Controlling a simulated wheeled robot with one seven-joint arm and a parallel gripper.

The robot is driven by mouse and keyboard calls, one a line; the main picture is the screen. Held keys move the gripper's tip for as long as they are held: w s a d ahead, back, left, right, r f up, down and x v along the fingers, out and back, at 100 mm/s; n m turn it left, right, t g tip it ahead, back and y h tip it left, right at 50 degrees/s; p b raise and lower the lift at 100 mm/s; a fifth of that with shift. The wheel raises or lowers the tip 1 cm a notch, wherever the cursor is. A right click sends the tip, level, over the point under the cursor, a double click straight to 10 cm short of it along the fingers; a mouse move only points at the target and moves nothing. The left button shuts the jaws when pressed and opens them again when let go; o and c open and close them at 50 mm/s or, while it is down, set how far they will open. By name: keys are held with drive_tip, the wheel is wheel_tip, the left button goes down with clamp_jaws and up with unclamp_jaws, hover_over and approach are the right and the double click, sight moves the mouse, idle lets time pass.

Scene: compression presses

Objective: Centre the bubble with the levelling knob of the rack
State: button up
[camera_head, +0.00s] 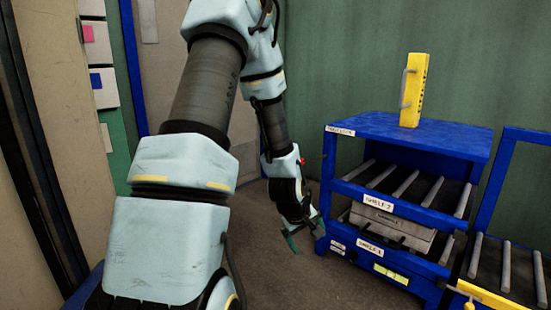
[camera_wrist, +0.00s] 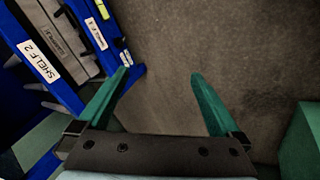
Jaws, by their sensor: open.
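The blue rack (camera_head: 405,205) stands right of centre, with labelled shelves. A yellow-green bubble level (camera_head: 391,273) is on its lower front. The bubble's position is too small to read. In the wrist view, the rack (camera_wrist: 72,98) fills the upper left, and small yellow patches (camera_wrist: 103,9) show near its top edge. I cannot make out the levelling knob for certain in either view. My gripper (camera_head: 306,236) is low beside the rack's front left corner, pointing down. In the wrist view its green fingers (camera_wrist: 160,74) are spread apart with only floor between them.
A yellow block with a handle (camera_head: 414,92) stands on the rack's top. A grey metal piece (camera_head: 392,228) lies on a shelf. A blue roller frame (camera_head: 505,265) with a yellow bar (camera_head: 488,296) stands at the right. The floor (camera_head: 290,275) left of the rack is clear.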

drive_tip(key=s+a+r+m+g+y+p, duration=0.1)
drive_tip(key=s+a+r+m+y+p, duration=0.15)
drive_tip(key=s+a+r, duration=0.5)
drive_tip(key=s+a+r+m+g+y+p, duration=0.15)
drive_tip(key=s+a+r+m, duration=0.3)
drive_tip(key=a+r, duration=0.45)
wheel_tip(320, 180, up, 38)
drive_tip(key=n+p, duration=0.1)
drive_tip(key=p, duration=3.6)
drive_tip(key=shift+d+h, duration=0.4)
drive_tip(key=shift+d, duration=0.05)
